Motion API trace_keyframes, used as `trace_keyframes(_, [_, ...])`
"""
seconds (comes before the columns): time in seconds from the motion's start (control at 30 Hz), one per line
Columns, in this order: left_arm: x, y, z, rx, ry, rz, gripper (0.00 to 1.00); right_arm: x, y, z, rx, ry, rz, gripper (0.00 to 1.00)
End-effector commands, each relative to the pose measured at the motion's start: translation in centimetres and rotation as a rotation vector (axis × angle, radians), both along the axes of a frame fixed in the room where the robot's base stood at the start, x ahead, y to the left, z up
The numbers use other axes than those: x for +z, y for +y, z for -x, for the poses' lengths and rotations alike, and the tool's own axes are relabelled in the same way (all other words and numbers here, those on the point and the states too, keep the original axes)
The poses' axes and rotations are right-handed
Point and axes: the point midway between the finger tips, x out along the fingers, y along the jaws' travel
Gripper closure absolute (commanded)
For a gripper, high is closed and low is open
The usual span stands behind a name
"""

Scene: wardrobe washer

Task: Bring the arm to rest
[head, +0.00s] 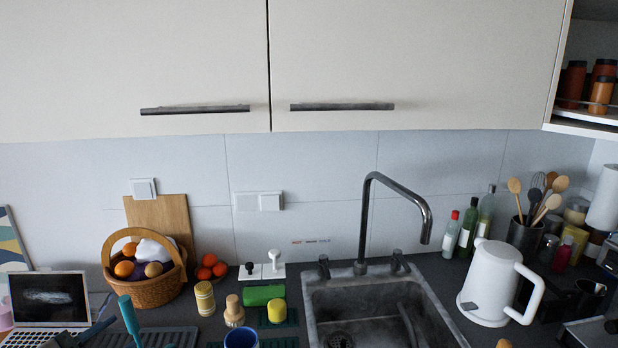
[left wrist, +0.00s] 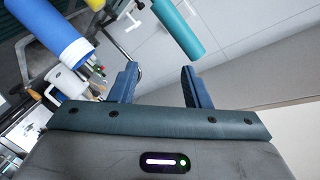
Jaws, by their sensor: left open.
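My left gripper (head: 82,335) shows at the bottom left edge of the head view, in front of the laptop. Its two dark blue fingers stand apart in the left wrist view (left wrist: 160,84), with nothing held between them. A teal cylinder (left wrist: 178,28) shows beyond the fingertips there, apart from them. A teal upright handle (head: 129,314) stands just right of the gripper in the head view. Most of the left arm is out of frame. My right gripper is in neither view.
A laptop (head: 48,298), a fruit basket (head: 155,289) and a blue cup (head: 241,339) stand on the counter. The sink (head: 372,309) with its tap (head: 424,222) is right of centre, a white kettle (head: 488,284) further right. Closed cupboards (head: 420,60) hang above.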

Motion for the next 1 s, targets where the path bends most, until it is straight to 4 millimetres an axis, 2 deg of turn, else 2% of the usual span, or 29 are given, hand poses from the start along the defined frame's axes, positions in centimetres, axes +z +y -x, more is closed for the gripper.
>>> trace_keyframes(0.23, [-6.6, 3.0, 2.9, 0.365, 0.123, 0.133, 0.57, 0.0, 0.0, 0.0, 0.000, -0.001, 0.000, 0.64])
trace_keyframes(0.37, [-10.8, 3.6, 5.6, 0.532, 0.249, 0.181, 0.57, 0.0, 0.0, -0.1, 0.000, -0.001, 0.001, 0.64])
trace_keyframes(0.47, [-14.0, 3.2, 8.1, 0.640, 0.369, 0.213, 0.57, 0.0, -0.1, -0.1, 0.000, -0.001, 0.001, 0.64])
trace_keyframes(0.6, [-18.4, 1.5, 12.2, 0.755, 0.569, 0.254, 0.57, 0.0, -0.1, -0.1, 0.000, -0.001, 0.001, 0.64])
trace_keyframes(0.7, [-20.7, -0.3, 15.0, 0.804, 0.709, 0.277, 0.57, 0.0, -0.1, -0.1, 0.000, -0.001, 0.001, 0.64])
trace_keyframes(0.8, [-22.3, -2.1, 17.3, 0.827, 0.828, 0.294, 0.57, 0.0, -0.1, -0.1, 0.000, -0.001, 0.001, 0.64])
trace_keyframes(1.0, [-24.2, -5.5, 20.9, 0.832, 1.017, 0.327, 0.57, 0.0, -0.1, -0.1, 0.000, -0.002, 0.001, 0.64])
